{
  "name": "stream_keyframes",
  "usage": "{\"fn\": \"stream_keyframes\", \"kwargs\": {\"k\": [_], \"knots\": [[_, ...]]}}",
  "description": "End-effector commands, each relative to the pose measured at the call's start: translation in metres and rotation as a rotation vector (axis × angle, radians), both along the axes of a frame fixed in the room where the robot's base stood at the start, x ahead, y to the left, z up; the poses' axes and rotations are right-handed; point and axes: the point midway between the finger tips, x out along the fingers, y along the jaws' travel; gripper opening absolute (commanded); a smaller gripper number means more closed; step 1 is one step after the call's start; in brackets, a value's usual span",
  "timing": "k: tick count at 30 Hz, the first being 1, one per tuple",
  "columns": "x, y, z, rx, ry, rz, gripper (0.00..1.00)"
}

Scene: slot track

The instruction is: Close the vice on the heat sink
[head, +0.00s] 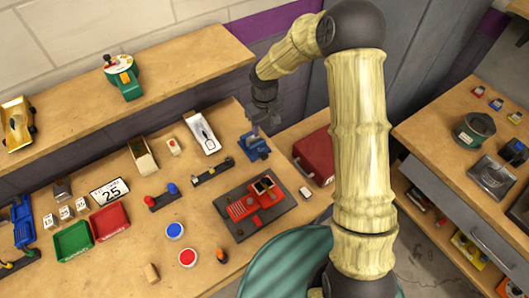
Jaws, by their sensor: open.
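A small blue fixture (257,147) that looks like the vice stands near the back right edge of the workbench. A heat sink cannot be made out; the detail at the blue fixture is too small, and my gripper partly covers it. My gripper (264,120) is at the end of the downward-reaching arm, just above and behind the blue fixture in the picture. It is small and dark here. It is open, with nothing seen in it; whether it touches the fixture cannot be told.
A red device (242,207) on a dark plate lies in front of the fixture. A white box (201,137) stands to its left, and a red case (315,154) to its right. Green (73,241) and red (109,222) trays lie left.

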Motion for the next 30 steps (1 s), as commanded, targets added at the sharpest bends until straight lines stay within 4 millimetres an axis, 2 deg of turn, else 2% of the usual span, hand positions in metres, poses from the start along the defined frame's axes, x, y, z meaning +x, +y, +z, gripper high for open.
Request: {"fn": "stream_keyframes", "kwargs": {"k": [18,24,30], "knots": [[-0.002,0.000,-0.102,-0.001,0.004,0.001,0.49],[-0.002,0.000,-0.132,-0.001,0.004,0.001,0.49],[-0.001,0.000,-0.153,0.000,0.002,0.000,0.49]]}}
